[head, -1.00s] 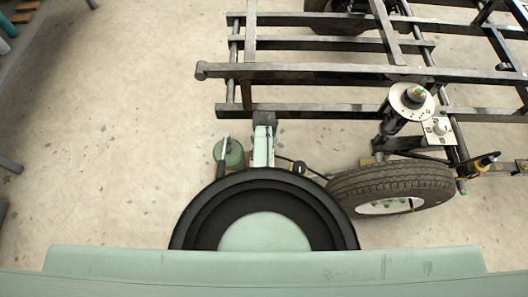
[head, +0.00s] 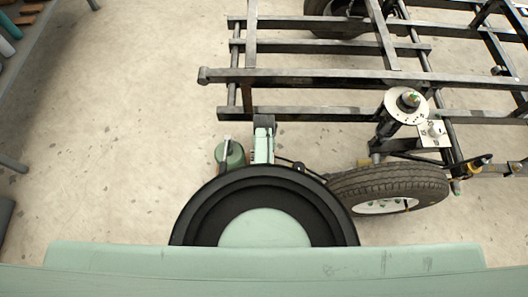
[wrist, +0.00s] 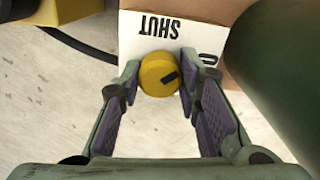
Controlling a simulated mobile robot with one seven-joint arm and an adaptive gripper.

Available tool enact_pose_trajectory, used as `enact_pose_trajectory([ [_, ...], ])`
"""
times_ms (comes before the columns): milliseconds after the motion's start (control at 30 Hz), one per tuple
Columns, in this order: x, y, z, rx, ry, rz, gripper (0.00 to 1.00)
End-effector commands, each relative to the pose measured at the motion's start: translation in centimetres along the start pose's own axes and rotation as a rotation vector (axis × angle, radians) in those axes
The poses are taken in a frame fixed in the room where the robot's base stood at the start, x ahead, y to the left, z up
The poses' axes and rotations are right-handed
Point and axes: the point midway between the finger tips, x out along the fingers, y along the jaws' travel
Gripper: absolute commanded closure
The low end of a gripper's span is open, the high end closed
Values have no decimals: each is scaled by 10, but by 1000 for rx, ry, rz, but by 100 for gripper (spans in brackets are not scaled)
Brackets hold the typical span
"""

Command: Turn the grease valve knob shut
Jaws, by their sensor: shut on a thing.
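The yellow round knob (wrist: 150,78) shows in the wrist view, with a short black mark on its face slanting toward the upper right. It stands in front of a white label plate (wrist: 140,25) that reads SHUT upside down, above the knob. Part of another letter shows at the plate's right, cut off by my finger. My gripper (wrist: 158,80) has one finger on each side of the knob and is shut on it. In the head view I cannot make out the knob or my fingertips.
A dark green cylinder (wrist: 285,70) is close on the right in the wrist view. A green canister (head: 230,156) stands on the floor in the head view. The tyre (head: 390,187) and steel frame (head: 330,77) lie to the right and ahead.

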Motion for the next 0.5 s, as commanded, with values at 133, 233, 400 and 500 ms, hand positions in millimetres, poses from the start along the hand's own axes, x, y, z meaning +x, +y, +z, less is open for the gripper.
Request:
enact_pose_trajectory([
  [133, -2, 0, 0, -137, 1, 0, 97],
  [233, -1, 0, 0, -232, 0, 0, 97],
  [400, -1, 0, 0, -393, 0, 0, 97],
  [500, -1, 0, 0, -483, 0, 1, 97],
])
